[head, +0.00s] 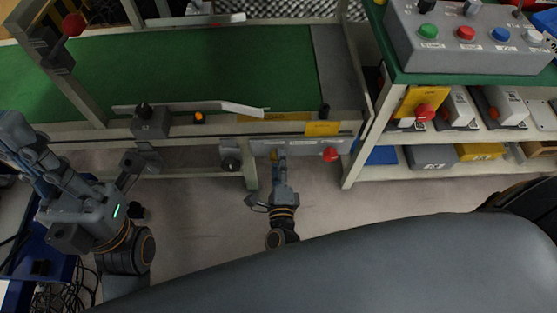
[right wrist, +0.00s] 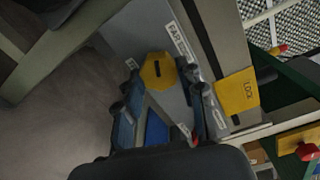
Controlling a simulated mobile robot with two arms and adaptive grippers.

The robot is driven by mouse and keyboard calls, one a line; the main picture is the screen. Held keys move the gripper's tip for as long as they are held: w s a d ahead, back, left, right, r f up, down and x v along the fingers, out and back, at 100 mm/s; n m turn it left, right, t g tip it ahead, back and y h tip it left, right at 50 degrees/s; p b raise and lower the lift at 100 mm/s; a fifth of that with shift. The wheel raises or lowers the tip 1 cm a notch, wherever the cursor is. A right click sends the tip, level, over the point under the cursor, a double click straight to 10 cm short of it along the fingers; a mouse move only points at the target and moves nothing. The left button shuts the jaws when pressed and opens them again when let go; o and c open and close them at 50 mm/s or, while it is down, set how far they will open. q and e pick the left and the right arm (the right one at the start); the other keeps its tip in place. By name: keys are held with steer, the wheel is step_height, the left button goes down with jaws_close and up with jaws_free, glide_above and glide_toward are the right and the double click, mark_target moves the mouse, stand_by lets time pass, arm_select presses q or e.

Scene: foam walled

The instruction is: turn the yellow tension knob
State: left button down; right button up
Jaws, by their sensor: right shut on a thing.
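The yellow tension knob (right wrist: 158,72) is a faceted yellow piece with a dark slot, on the grey side panel (right wrist: 130,32) of the conveyor. In the head view only a bit of the knob (head: 273,154) shows past my gripper. My right gripper (head: 279,156) reaches up to the panel from below. In the right wrist view its fingers (right wrist: 158,88) stand on both sides of the knob, shut on it. My left gripper (head: 14,132) is at the left edge, away from the knob; its finger gap is not clear.
The green conveyor belt (head: 200,65) lies above the panel. A red knob (head: 330,154) and a yellow lock tag (head: 322,128) are to the right of the yellow knob, a black knob (head: 231,162) to the left. A shelf with bins (head: 432,157) stands at right. Floor below is clear.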

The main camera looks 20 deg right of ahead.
stand_by(0.5)
steer(key=o, duration=1.2)
steer(key=shift+s, duration=0.1)
steer(key=v, duration=1.1)
steer(key=shift+s+a, duration=0.2)
steer(key=shift+s, duration=0.2)
